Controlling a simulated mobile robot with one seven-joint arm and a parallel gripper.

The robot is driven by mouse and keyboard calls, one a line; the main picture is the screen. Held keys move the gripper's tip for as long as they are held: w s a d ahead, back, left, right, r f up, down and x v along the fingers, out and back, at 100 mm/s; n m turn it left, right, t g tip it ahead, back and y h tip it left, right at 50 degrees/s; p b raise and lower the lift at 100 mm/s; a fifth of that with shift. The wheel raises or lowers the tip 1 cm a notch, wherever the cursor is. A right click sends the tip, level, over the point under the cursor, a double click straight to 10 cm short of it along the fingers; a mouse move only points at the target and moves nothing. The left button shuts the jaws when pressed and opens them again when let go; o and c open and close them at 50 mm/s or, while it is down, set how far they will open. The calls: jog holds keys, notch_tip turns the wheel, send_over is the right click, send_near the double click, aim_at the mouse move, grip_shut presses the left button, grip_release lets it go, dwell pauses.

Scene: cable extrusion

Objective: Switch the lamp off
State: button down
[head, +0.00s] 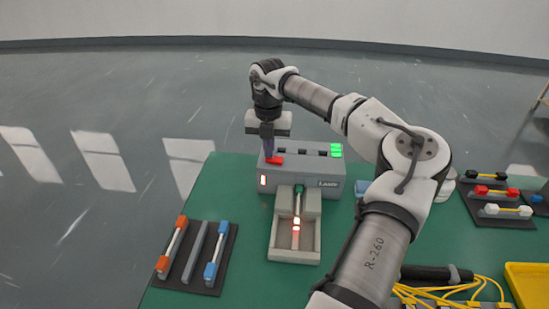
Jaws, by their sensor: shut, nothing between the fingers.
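A tray (276,240) in front of the box holds a glowing red-white part (296,225).
A dark rack (208,276) with orange, grey and blue bars lies at front left. Another dark rack (476,207) with several coloured bars is at right. Yellow cables (460,291) and a yellow bin (527,282) are at front right. My arm crosses the right half.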

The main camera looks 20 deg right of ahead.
jog(key=shift+f, duration=0.3)
jog(key=shift+r, duration=0.1)
jog(key=shift+r+p, duration=2.1)
jog(key=shift+r, duration=1.35)
jog(key=shift+s+f, duration=0.1)
